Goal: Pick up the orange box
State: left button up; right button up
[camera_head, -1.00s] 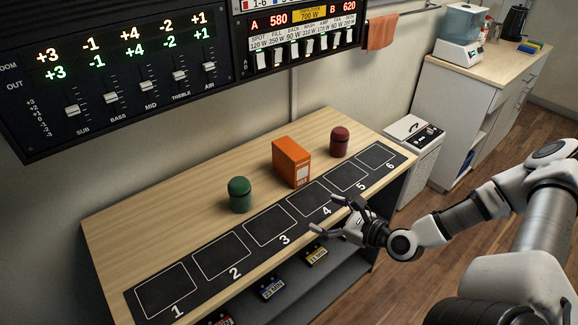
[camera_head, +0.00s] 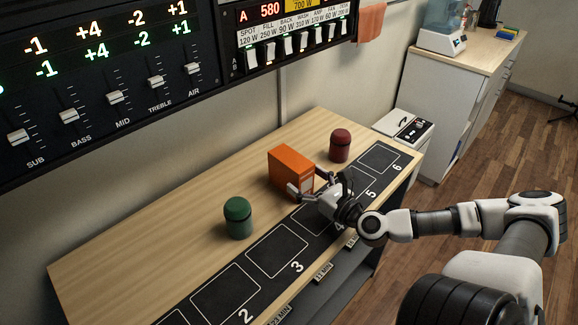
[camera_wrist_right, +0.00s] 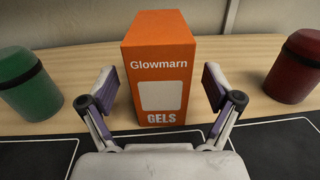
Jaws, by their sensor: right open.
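The orange box (camera_head: 290,169) stands upright on the wooden table, behind the numbered black mat. In the right wrist view its front face (camera_wrist_right: 160,85) reads "Glowmarn GELS" and lies straight ahead between the fingers. My right gripper (camera_head: 318,186) is open, just in front of the box; its fingertips (camera_wrist_right: 160,82) appear to either side of the lower part of the box, with no grip on it. In the head view the gripper hides the box's lower front. My left gripper is not in view.
A green canister (camera_head: 238,217) stands left of the box and a dark red canister (camera_head: 340,146) stands to its right. The black mat (camera_head: 262,270) with numbered squares runs along the table's front. The wooden table (camera_head: 130,246) is clear at left. A panel with sliders (camera_head: 110,95) hangs above.

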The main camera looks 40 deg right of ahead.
jog(key=w+b, duration=0.2)
jog(key=w, duration=0.1)
jog(key=w+b, duration=0.1)
jog(key=shift+w+f+b, duration=0.2)
jog(key=shift+f+b, duration=0.1)
jog(key=shift+w+r+b, duration=0.3)
jog(key=shift+w, duration=0.1)
jog(key=c, duration=1.2)
jog(key=shift+r, duration=0.1)
jog(key=shift+c, duration=0.3)
